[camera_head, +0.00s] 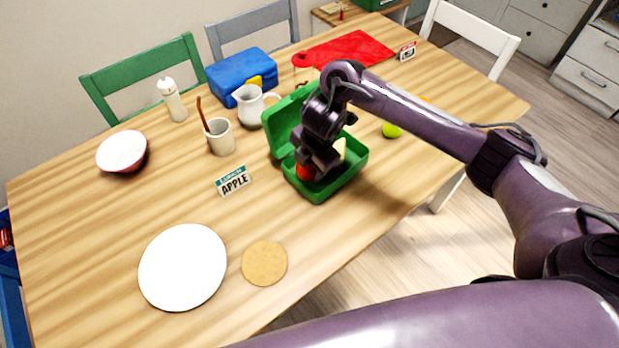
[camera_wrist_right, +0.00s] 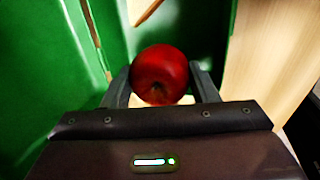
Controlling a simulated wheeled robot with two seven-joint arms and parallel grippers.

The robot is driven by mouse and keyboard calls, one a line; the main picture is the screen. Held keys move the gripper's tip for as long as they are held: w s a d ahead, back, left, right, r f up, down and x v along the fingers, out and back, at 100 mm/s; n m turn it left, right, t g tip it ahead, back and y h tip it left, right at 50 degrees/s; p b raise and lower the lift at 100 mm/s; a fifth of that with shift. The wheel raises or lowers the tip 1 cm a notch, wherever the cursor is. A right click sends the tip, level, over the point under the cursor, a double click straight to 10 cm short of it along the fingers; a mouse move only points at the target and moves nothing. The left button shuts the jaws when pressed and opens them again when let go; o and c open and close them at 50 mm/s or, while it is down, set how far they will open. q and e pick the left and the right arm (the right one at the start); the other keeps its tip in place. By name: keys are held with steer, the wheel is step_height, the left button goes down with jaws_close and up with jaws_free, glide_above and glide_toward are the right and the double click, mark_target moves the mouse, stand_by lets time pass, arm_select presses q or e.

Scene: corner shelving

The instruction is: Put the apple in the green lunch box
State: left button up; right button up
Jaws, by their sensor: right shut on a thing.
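The red apple (camera_head: 305,172) is low inside the open green lunch box (camera_head: 322,192), near its left front side in the head view. My right gripper (camera_head: 312,165) reaches down into the box and is shut on the apple. In the right wrist view the apple (camera_wrist_right: 160,75) sits between the two fingers of the gripper (camera_wrist_right: 162,88), with green box walls (camera_wrist_right: 40,80) around it. I cannot tell whether the apple touches the box floor. A pale item (camera_head: 340,150) is also in the box, partly hidden by my gripper. My left gripper is not in view.
A card reading APPLE (camera_head: 233,181) stands left of the box. A white jug (camera_head: 250,105), a cup (camera_head: 220,137) and a blue lunch box (camera_head: 240,72) stand behind it. A green-yellow fruit (camera_head: 391,130) lies to the right. A white plate (camera_head: 183,266) and cork coaster (camera_head: 264,263) lie in front.

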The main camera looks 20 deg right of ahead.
mark_target(310, 175)
steer(key=x, duration=0.1)
steer(key=b+x, duration=0.2)
steer(key=x, duration=0.1)
steer(key=shift+s+d, duration=0.1)
steer(key=shift+s, duration=0.35)
steer(key=shift+w, duration=0.1)
steer(key=o, duration=0.7)
steer(key=shift+f, duration=0.1)
steer(key=p+v, duration=0.5)
steer(key=v, duration=0.6)
steer(key=shift+r+p, duration=0.25)
steer(key=shift+p, duration=0.15)
steer(key=shift+d+r, duration=0.1)
steer(key=shift+r, duration=0.35)
